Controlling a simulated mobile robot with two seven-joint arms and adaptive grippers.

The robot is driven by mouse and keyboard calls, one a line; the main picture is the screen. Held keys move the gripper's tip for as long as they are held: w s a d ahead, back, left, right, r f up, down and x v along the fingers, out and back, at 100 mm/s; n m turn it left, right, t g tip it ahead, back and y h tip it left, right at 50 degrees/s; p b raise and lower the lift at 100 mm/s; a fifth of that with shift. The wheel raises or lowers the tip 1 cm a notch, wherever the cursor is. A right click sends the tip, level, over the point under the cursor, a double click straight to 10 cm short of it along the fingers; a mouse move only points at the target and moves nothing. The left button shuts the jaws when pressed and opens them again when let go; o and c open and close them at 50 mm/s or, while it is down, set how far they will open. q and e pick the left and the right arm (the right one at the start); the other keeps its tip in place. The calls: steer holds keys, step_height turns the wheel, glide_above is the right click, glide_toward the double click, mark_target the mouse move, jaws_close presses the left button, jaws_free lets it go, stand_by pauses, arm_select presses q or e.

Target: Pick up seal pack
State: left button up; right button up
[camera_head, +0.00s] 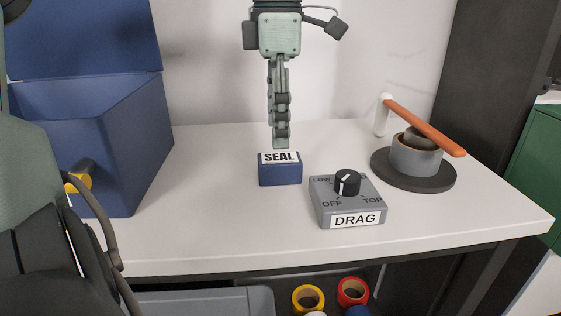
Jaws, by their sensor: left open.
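The seal pack (280,175) is a small dark blue box with a white label reading SEAL. It sits upright on the white bench top (210,210), near the middle. My left gripper (281,145) points straight down, with its fingertips just above the pack's top edge in the picture. It is seen edge-on, so the fingers overlap; it is open and holds nothing. I cannot tell how much gap there is between the fingertips and the pack. My right gripper is not in view.
A grey DRAG box (322,209) with a black knob stands right of the pack. Further right is a round dark base (433,184) with a grey cylinder and orange lever (425,127). A large blue bin (117,150) stands left. Rolls and a grey tray (205,302) lie below the bench.

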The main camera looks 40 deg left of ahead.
mark_target(279, 157)
arm_select(q)
steer(key=f, duration=0.5)
steer(key=shift+s+d+f, duration=0.25)
steer(key=shift+d+f, duration=0.1)
steer(key=shift+d, duration=0.05)
steer(key=shift+f, duration=0.45)
steer(key=c, duration=1.2)
steer(key=shift+c, duration=1)
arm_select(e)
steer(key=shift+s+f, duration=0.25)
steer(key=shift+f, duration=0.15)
arm_select(q)
steer(key=shift+r, duration=0.2)
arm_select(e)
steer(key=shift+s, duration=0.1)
